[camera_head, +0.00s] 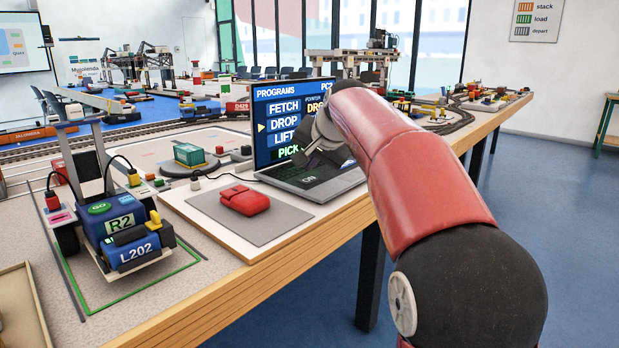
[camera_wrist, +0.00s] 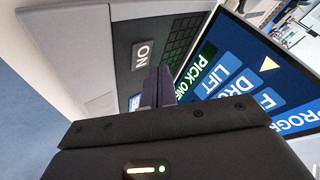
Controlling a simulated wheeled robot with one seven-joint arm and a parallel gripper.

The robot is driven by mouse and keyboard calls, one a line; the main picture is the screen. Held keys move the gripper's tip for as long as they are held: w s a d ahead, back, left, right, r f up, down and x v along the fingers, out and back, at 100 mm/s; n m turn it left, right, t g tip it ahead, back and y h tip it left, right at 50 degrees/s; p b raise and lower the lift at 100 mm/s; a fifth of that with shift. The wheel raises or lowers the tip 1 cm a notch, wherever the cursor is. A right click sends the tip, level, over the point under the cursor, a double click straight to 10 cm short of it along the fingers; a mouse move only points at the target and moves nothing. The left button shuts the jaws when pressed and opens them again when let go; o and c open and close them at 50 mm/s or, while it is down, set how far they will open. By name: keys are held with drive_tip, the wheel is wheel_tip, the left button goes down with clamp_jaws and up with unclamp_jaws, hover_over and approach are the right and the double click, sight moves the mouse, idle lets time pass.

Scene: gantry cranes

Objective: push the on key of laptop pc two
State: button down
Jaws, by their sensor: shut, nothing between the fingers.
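The open laptop (camera_head: 292,125) stands on the table, its screen listing PROGRAMS, FETCH, DROP, LIFT and PICK, with "PC" and a cut-off mark at the top right. Its ON key (camera_head: 309,179) is on the base, in front of the screen; in the wrist view the grey ON key (camera_wrist: 142,54) lies just beyond and left of the fingertips. My gripper (camera_head: 303,160) is over the laptop base, in front of the screen. In the wrist view its fingers (camera_wrist: 158,88) are together and empty, pointing at the base. Whether they touch it I cannot tell.
A red mouse (camera_head: 245,200) lies on a grey pad left of the laptop. A blue R2 L202 vehicle (camera_head: 125,232) stands at the left. A green container (camera_head: 189,154) sits behind. The floor right of the table is clear.

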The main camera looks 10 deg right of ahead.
sight(311, 181)
wheel_tip(311, 181, up, 6)
drive_tip(key=p, duration=0.5)
drive_tip(key=shift+f, duration=0.1)
drive_tip(key=s+f+n+g, duration=0.1)
drive_tip(key=s+f+n, duration=0.1)
drive_tip(key=s+f, duration=0.5)
drive_tip(key=s+f+n+g+h, duration=0.1)
drive_tip(key=s+f, duration=0.6)
drive_tip(key=s, duration=1)
drive_tip(key=s+f+n+g+h, duration=0.1)
drive_tip(key=s+f+n, duration=0.2)
drive_tip(key=s, duration=0.9)
wheel_tip(311, 181, down, 4)
drive_tip(key=shift+s+r+n, duration=0.1)
drive_tip(key=shift+s+n, duration=0.2)
drive_tip(key=shift+s, duration=0.05)
